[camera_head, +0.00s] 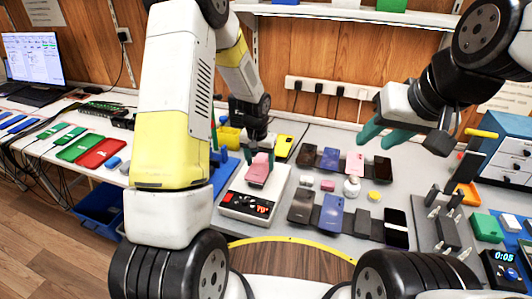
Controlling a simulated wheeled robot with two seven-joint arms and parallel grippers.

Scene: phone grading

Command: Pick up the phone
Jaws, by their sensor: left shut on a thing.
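A pink phone (257,174) is at my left gripper (260,160), over a white device with a dark front panel (246,207). My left gripper is shut on the pink phone's upper end, and its fingers are partly hidden. I cannot tell whether the phone still touches the device. My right gripper (384,134) has teal fingers spread apart. It is open and empty, above the back right of the grey table.
Several phones stand in two rows, such as a blue one (331,213) and another pink one (354,162). A blue drawer cabinet (508,155) and a timer (502,268) are at the right.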

